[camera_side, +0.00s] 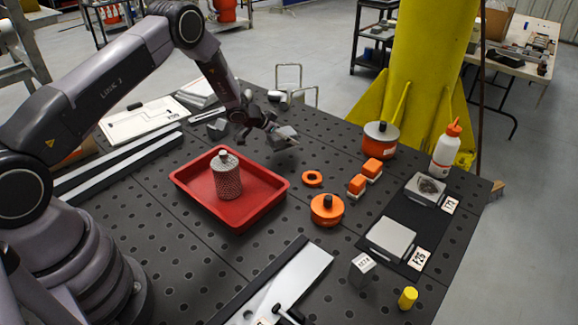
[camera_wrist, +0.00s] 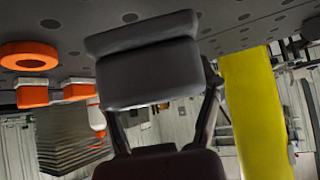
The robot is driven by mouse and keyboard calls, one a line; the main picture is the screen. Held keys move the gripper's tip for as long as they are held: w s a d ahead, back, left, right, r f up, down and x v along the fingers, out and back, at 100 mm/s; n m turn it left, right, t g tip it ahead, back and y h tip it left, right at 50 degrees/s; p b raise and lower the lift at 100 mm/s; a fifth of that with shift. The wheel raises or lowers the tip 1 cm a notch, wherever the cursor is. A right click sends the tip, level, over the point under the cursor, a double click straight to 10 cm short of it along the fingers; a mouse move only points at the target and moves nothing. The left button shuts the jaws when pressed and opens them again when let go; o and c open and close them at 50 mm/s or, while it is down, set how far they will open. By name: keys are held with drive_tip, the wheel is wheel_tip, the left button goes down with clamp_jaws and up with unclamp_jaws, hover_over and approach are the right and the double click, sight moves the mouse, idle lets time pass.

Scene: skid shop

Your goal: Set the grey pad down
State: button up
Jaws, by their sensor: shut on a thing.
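My gripper (camera_side: 272,127) is shut on a grey pad (camera_side: 284,138), which sits between its fingers beyond the far right corner of the red tray. The pad looks tilted and close over the dark perforated table; I cannot tell whether it touches. In the wrist view the grey pad (camera_wrist: 148,70) fills the upper middle, a thick block with a wider slab along one edge. My gripper (camera_wrist: 163,112) holds it there, its dark fingers partly hidden behind the pad.
The red tray (camera_side: 187,185) holds a knurled grey cylinder (camera_side: 227,180). A black mat (camera_side: 405,212) carries two grey blocks with number cards. A white bottle (camera_side: 445,152) stands near the right edge.

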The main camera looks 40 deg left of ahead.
sight(289, 153)
drive_tip(key=shift+w+f, duration=0.4)
drive_tip(key=shift+f, duration=0.75)
drive_tip(key=shift+w+f, duration=0.1)
drive_tip(key=shift+f, duration=0.75)
drive_tip(key=shift+f, duration=0.15)
drive_tip(key=o, duration=1.2)
